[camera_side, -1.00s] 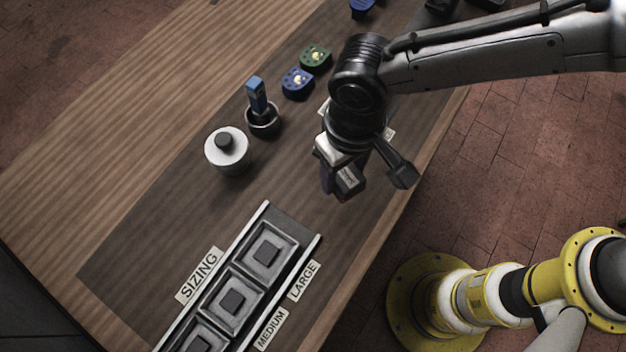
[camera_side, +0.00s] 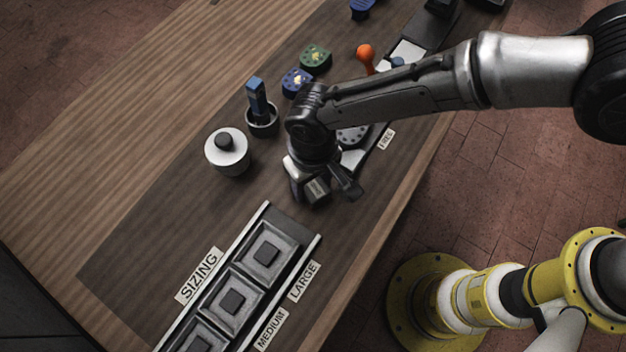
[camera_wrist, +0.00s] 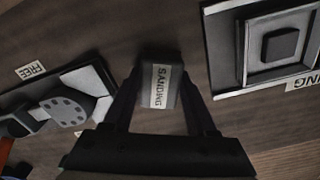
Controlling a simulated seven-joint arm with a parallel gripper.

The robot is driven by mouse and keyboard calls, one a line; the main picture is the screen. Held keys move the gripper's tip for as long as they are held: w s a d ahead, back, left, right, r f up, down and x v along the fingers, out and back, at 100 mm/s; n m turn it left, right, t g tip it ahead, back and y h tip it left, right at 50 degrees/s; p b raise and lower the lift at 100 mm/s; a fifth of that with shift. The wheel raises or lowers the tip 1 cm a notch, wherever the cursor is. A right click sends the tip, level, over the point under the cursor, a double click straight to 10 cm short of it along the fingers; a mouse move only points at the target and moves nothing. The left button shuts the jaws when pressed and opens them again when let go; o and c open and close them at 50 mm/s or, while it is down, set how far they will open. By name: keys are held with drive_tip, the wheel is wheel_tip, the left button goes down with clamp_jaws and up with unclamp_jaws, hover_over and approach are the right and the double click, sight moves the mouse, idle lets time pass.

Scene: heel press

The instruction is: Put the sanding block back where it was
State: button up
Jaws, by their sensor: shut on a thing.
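The sanding block (camera_wrist: 161,86) is a small dark block with a pale label reading SANDING. It also shows in the side view (camera_side: 317,188), low over the dark work area. My gripper (camera_wrist: 160,97) is shut on it, one finger at each side. I cannot tell whether the block touches the table.
The SIZING rack (camera_side: 310,240) with several square blocks lies in front. A white jar (camera_side: 227,152) and a dark cup (camera_side: 262,122) with a blue-handled tool stand to the left. A press-like fixture with an orange knob (camera_side: 366,54) is behind, near a FREE label (camera_side: 386,139).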

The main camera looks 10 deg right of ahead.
sight(313, 184)
drive_tip(key=shift+f, duration=0.15)
drive_tip(key=o, duration=1.2)
wheel_tip(313, 184, up, 12)
drive_tip(key=shift+r, duration=0.2)
